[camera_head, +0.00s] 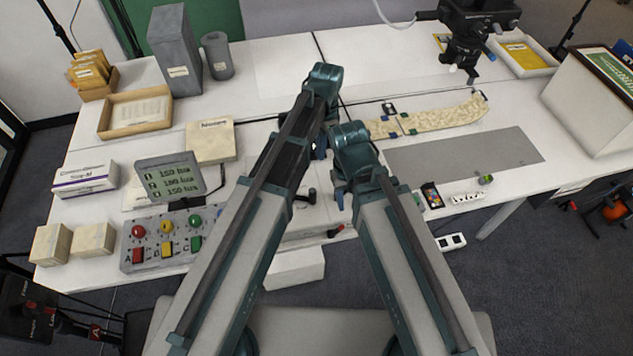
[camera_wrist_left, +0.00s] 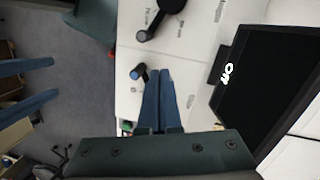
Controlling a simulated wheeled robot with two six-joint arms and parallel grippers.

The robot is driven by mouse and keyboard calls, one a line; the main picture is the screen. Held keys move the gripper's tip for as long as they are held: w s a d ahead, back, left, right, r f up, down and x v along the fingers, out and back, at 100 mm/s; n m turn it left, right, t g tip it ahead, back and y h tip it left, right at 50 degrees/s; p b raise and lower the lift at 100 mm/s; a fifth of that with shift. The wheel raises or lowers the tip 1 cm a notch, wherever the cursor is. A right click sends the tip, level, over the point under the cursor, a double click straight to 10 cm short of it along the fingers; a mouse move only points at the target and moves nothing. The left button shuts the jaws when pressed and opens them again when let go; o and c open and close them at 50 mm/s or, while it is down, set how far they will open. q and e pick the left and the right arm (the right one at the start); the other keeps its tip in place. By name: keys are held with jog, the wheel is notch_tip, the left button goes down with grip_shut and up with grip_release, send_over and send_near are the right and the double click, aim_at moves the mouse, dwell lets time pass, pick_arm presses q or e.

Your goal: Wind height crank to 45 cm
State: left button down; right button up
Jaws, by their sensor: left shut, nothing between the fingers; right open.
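In the left wrist view, a small black crank with a blue knob (camera_wrist_left: 138,74) stands on a white panel (camera_wrist_left: 185,60), just left of my left gripper's fingertips. My left gripper (camera_wrist_left: 160,72) is shut and empty; I cannot tell if it touches the crank. A second black crank (camera_wrist_left: 160,18) lies beyond the fingertips. The panel's labels are too small to read, so I cannot tell which crank sets height. In the head view, my left gripper (camera_head: 320,150) is mostly hidden by its arm. My right gripper (camera_head: 340,197) is open and lower; its blue fingers also show in the left wrist view (camera_wrist_left: 35,85).
A dark display (camera_wrist_left: 262,90) stands right of the cranks. In the head view, a button box (camera_head: 165,240) and a lux readout (camera_head: 170,178) are at the left. Boxes and a map strip (camera_head: 435,118) occupy the table.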

pick_arm(q)
jog(key=w+n, duration=0.1)
jog(key=n, duration=0.1)
jog(key=w+n, duration=0.1)
jog(key=n, duration=0.2)
jog(key=w+d+n, duration=0.1)
jog(key=n, duration=0.2)
jog(key=shift+f+g+b, duration=0.3)
jog(key=shift+f+b, duration=0.05)
jog(key=b+x, duration=1)
jog(key=shift+a+f, duration=0.1)
jog(key=shift+f, duration=0.1)
jog(key=shift+s+a+r, duration=0.1)
jog(key=shift+s+a, duration=0.1)
jog(key=shift+s, duration=0.45)
jog(key=shift+s+a+r, duration=0.1)
jog(key=shift+s+a, duration=0.1)
jog(key=shift+s, duration=0.45)
jog(key=shift+s+a, duration=0.2)
jog(key=shift+s, duration=0.45)
jog(key=shift+s, duration=0.1)
jog(key=shift+s+a, duration=0.1)
jog(key=shift+s, duration=0.65)
jog(key=shift+w, duration=0.1)
